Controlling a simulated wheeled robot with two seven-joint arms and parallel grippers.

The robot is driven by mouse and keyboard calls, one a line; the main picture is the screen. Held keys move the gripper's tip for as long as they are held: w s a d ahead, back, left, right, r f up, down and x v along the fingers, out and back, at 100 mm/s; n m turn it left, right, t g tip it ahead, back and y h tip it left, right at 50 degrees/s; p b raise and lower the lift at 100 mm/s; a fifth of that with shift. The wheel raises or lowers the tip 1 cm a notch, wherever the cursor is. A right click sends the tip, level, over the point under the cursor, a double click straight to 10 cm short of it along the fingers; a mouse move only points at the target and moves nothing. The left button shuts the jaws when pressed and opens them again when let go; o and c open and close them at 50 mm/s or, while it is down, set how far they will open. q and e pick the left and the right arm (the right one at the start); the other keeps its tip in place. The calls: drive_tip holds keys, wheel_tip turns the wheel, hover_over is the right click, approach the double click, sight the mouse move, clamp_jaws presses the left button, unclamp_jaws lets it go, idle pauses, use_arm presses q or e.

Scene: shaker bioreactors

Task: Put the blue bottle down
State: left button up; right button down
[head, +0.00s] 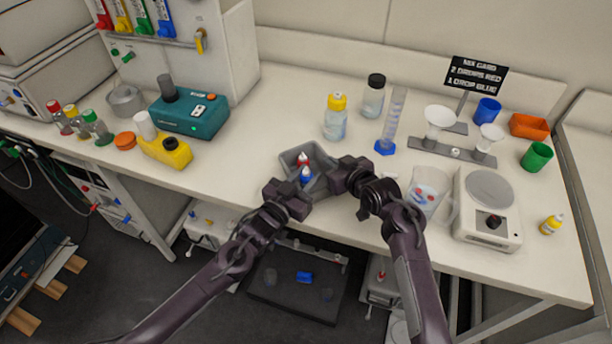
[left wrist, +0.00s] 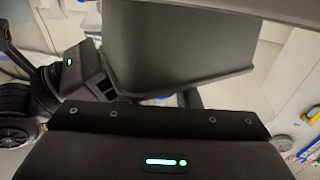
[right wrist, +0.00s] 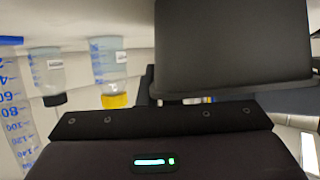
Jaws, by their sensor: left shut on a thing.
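The blue-capped bottle (head: 306,176) stands in a small grey bin (head: 289,157), just in front of a red-capped bottle (head: 302,158). My left gripper (head: 298,192) is at the bin's near left side and is shut on the bin; the bin's dark wall (left wrist: 175,50) fills much of the left wrist view. My right gripper (head: 335,178) is at the bin's right side, and the bin (right wrist: 235,45) looms close in the right wrist view. The right fingertips are hidden, so I cannot tell whether they grip. Neither gripper visibly touches the blue bottle.
Behind the bin stand a yellow-capped bottle (head: 335,120), a black-capped bottle (head: 373,95) and a graduated cylinder (head: 391,125). A beaker (head: 428,190) and a scale (head: 487,215) are right of my right arm. The bench left of the bin is clear up to a yellow device (head: 170,152).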

use_arm(q)
drive_tip(key=o, duration=0.9)
drive_tip(key=shift+s+f, duration=0.2)
drive_tip(key=shift+f, duration=0.6)
drive_tip(key=shift+c, duration=0.2)
use_arm(e)
drive_tip(key=shift+s+a+f, duration=0.15)
use_arm(q)
drive_tip(key=shift+f, duration=0.1)
drive_tip(key=shift+s, duration=0.1)
use_arm(e)
drive_tip(key=shift+a, duration=0.1)
use_arm(q)
drive_tip(key=shift+d+r, duration=0.1)
drive_tip(key=shift+r, duration=0.15)
use_arm(e)
drive_tip(key=shift+d, duration=0.25)
use_arm(q)
drive_tip(key=v, duration=0.4)
drive_tip(key=r+v, duration=0.1)
drive_tip(key=v, duration=0.6)
drive_tip(key=shift+s+a+r, duration=0.15)
drive_tip(key=shift+a+r, duration=0.2)
drive_tip(key=shift+r, duration=0.05)
use_arm(e)
drive_tip(key=shift+w, duration=0.2)
